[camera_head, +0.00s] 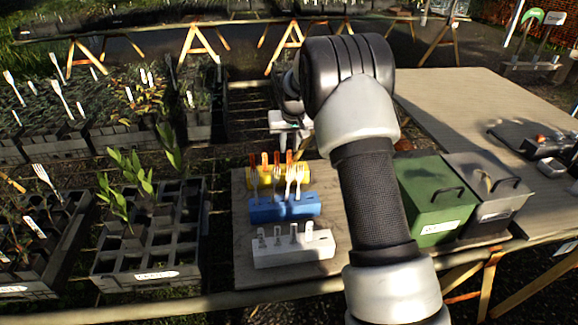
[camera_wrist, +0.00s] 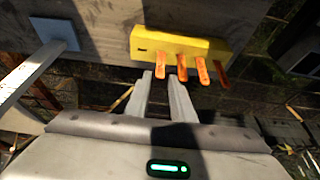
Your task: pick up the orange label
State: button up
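Several orange labels stand in a row in a yellow holder (camera_head: 262,181) on the table in the head view. In the wrist view the yellow holder (camera_wrist: 195,45) is at the top centre, with the orange labels along its near side. One orange label (camera_wrist: 161,65) lies just beyond the fingertips, another (camera_wrist: 182,68) is just right of it, and a third (camera_wrist: 202,70) is further right. My gripper (camera_wrist: 160,75) is open, with a gap between its two fingers and nothing seen held. In the head view my arm partly hides the gripper, above and behind the yellow holder.
A blue holder (camera_head: 270,211) with pale forked labels and a white holder (camera_head: 284,254) stand in front of the yellow one. A green box (camera_head: 431,196) and a grey box (camera_head: 487,202) stand right of my arm. Seedling trays (camera_head: 142,270) are left.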

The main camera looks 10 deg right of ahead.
aim_at(289, 153)
jog(key=x, duration=0.4)
jog(key=shift+s+f+b, duration=0.1)
jog(key=shift+s+b, duration=0.2)
jog(key=shift+s, duration=0.05)
jog(key=shift+w+f, duration=0.25)
jog(key=shift+f, duration=0.15)
jog(key=shift+c, duration=0.4)
grip_shut()
jog(key=shift+r, duration=0.15)
